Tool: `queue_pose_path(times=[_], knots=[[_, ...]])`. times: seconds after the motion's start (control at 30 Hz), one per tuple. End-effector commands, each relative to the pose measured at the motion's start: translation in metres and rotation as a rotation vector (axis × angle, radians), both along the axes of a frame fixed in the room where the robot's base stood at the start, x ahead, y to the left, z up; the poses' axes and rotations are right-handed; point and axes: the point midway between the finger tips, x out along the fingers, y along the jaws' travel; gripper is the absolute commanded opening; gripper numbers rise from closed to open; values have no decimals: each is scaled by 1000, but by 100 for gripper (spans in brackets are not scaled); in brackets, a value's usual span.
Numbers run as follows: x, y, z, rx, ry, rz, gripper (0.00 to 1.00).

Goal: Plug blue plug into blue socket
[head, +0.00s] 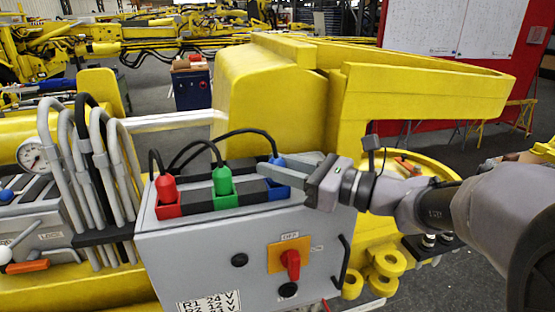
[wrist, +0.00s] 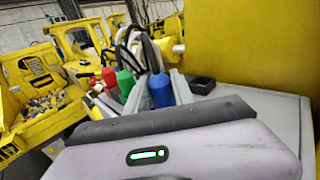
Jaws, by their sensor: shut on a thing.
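The blue plug (head: 277,161) stands upright at the right end of the row on the grey box, with a black cable from its top. The blue socket (head: 277,191) is directly below it. My gripper (head: 275,172) reaches in from the right and is shut on the blue plug. Its finger hides the plug's lower part, so I cannot tell how deep it sits in the socket. In the wrist view, the blue plug (wrist: 160,91) shows between the grey fingers.
A red plug (head: 166,188) sits in the red socket and a green plug (head: 222,181) in the green socket, to the left. Black cables arch above them. A red rotary switch (head: 290,262) is on the box front. Grey hoses (head: 95,165) rise at the left. Yellow boom parts (head: 265,95) stand behind.

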Motion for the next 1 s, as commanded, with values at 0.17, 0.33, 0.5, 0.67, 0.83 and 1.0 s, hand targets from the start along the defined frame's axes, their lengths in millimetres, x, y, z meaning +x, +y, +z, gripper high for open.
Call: queue_pose_path(times=[0.17, 0.33, 0.5, 0.67, 0.83, 1.0], knots=[[0, 0, 1, 0, 0, 0, 0], [0, 0, 1, 0, 0, 0, 55], [0, 0, 1, 0, 1, 0, 55], [-3, -6, 0, 0, 0, -2, 55], [-21, -42, -2, 0, 0, -7, 55], [-49, -93, -2, 0, 0, -8, 55]])
